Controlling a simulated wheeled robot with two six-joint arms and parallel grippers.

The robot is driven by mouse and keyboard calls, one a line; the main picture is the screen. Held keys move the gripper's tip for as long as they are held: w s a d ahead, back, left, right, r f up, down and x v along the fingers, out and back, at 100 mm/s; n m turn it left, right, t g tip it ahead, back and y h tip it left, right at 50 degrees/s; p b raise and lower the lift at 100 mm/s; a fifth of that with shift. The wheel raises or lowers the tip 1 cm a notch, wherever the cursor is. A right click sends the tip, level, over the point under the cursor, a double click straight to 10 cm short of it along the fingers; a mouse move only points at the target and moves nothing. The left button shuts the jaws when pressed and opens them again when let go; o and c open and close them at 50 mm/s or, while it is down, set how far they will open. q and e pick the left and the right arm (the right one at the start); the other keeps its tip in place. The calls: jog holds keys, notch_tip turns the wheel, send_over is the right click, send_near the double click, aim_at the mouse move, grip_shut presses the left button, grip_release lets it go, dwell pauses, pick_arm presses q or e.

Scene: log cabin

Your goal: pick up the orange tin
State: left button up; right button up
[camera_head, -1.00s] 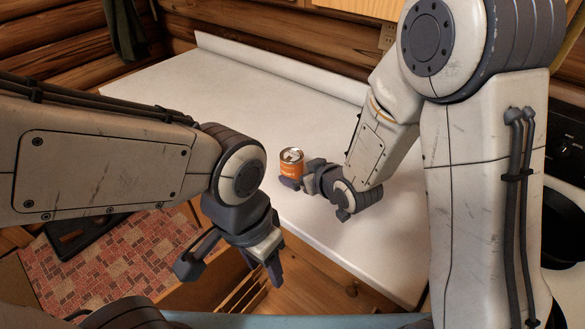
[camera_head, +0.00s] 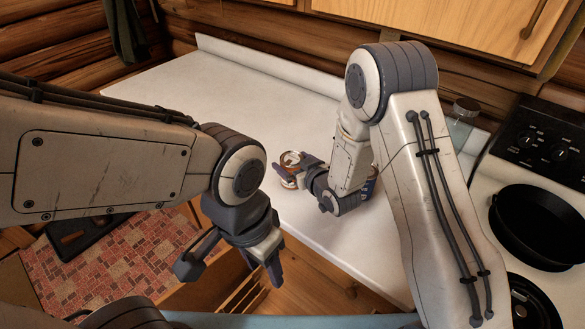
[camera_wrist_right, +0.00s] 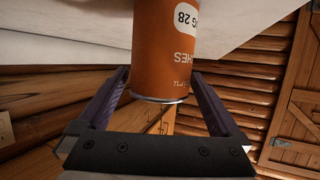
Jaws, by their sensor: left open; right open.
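The orange tin (camera_head: 291,158) stands on the white countertop (camera_head: 250,100) near its front edge. In the head view my right gripper (camera_head: 292,170) is at the tin and covers part of its side. In the right wrist view the orange tin (camera_wrist_right: 165,45) appears between the two fingers of my right gripper (camera_wrist_right: 160,85), its rim just inside the tips. The fingers stand open, with a gap showing on each side of the tin's lower end. My left gripper (camera_head: 230,265) is open and empty, low in front of the counter.
A glass jar (camera_head: 462,122) stands at the counter's right end. A stove with a black pan (camera_head: 538,225) is at the right. The left part of the counter is clear.

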jog(key=shift+p+x, duration=0.4)
jog(key=shift+x, duration=1.3)
jog(key=c, duration=1.5)
grip_shut()
jog(key=shift+r, duration=0.1)
